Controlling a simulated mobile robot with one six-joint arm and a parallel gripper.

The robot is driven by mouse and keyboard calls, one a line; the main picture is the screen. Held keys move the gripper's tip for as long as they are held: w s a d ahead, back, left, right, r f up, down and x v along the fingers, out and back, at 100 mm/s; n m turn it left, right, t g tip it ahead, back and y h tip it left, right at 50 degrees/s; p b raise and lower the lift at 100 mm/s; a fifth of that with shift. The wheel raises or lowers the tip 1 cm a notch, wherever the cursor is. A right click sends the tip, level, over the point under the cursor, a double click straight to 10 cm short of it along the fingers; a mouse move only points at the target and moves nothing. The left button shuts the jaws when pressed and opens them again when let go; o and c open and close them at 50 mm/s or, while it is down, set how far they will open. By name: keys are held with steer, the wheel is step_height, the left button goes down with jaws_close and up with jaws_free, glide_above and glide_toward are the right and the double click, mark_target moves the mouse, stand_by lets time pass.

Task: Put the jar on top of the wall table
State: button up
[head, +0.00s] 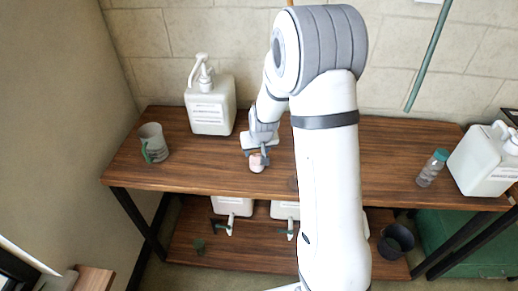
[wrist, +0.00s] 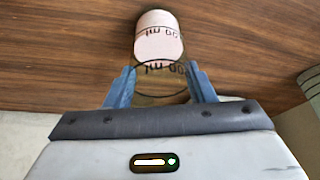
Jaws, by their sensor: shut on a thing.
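The jar is a small clear container with pale pink contents and "ml" markings. It shows in the head view (head: 257,163) and in the wrist view (wrist: 158,42). My gripper (head: 259,152) is shut on it, with a blue finger on each side in the wrist view (wrist: 162,84). The wall table (head: 205,165) is a long brown wooden top on dark legs against the block wall. The jar is at the table top, left of its middle. I cannot tell whether it touches the wood.
A white pump bucket (head: 211,108) stands behind the jar. A grey mug with a green handle (head: 152,143) is at the left. A green-capped bottle (head: 432,168) and another pump bucket (head: 485,160) are at the right. The lower shelf (head: 245,256) holds more pump buckets. Wood left of the jar is clear.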

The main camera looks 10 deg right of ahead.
steer(key=o, duration=0.9)
steer(key=shift+f, duration=0.15)
steer(key=o, duration=0.5)
steer(key=shift+c, duration=0.2)
steer(key=shift+s, duration=0.1)
steer(key=shift+r, duration=0.6)
steer(key=v, duration=1.2)
steer(key=s+r+g, duration=0.1)
steer(key=s+r, duration=0.2)
steer(key=s, duration=0.9)
steer(key=s+r, duration=0.2)
steer(key=s, duration=1)
steer(key=shift+d+r+g, duration=0.2)
steer(key=shift+r+g, duration=0.2)
steer(key=shift+s, duration=0.1)
